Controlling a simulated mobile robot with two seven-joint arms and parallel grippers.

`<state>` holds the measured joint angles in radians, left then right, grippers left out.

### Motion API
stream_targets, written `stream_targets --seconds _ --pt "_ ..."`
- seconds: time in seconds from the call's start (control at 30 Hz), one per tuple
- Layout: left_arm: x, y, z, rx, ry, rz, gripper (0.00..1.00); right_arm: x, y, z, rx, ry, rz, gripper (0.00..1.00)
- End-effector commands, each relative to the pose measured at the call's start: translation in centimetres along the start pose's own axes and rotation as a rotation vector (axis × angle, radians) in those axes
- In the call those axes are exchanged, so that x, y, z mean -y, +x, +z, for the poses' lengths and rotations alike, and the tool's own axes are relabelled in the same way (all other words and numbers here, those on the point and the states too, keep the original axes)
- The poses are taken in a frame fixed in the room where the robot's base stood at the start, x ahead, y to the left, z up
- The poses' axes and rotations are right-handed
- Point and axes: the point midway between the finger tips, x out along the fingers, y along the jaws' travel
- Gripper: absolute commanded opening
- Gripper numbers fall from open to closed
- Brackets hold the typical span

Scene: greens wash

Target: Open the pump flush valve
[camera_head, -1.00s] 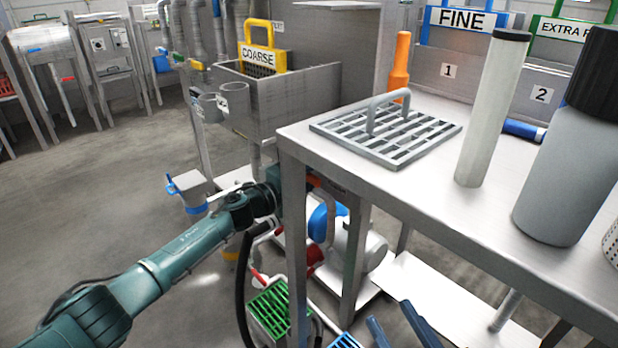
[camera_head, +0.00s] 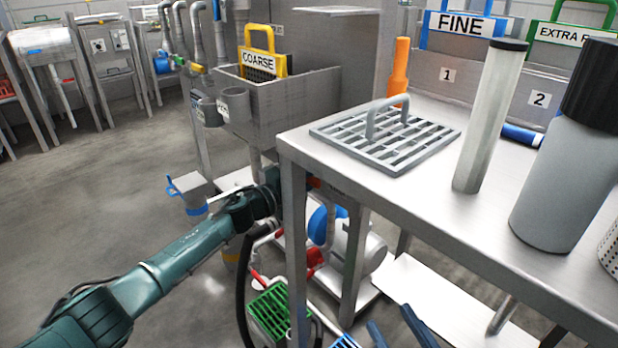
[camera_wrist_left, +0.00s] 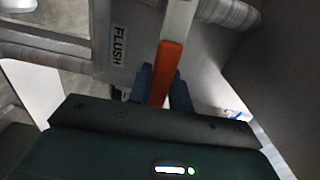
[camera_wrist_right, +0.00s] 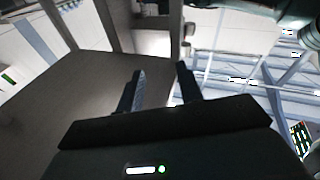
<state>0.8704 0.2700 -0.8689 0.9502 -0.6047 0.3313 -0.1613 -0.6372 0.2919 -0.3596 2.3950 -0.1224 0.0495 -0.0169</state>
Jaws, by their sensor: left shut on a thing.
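The flush valve's orange-red handle (camera_wrist_left: 166,75) shows in the left wrist view, just right of a plate with a FLUSH label (camera_wrist_left: 118,46). My left gripper (camera_wrist_left: 160,84) is shut on this handle, one finger at each side. In the head view my left arm reaches in from the left, and its gripper is mostly hidden behind the table leg. The pump (camera_head: 358,245) stands low behind that leg. My right gripper (camera_head: 389,315) shows at the bottom of the head view. It is open and empty, with its fingers apart in the right wrist view (camera_wrist_right: 160,78).
A steel table (camera_head: 440,215) with a grate (camera_head: 385,137), a pale tube (camera_head: 490,118) and a grey bottle (camera_head: 565,165) fills the right side. Its front leg (camera_head: 295,245) stands close to my left wrist. A green grate (camera_head: 268,312) lies low. Open floor (camera_head: 90,210) is at left.

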Motion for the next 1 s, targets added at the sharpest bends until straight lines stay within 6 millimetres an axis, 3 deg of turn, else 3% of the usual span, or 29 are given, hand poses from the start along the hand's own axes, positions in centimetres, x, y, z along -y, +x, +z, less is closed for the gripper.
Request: stream_targets --seconds 0.17,0.43,1.0 --pt "1.4 0.0 0.1 0.002 -0.105 0.002 0.0 -0.4 -0.1 -0.8 0.026 -0.052 0.002 0.36" --pt "3.0 0.0 0.4 0.002 -0.308 0.001 0.0 -1.3 -0.6 -0.1 0.174 -0.047 0.037 0.36" --pt "4.5 0.0 1.3 0.001 -0.566 0.0 0.0 -1.9 -1.3 0.5 0.377 0.028 0.05 0.36"
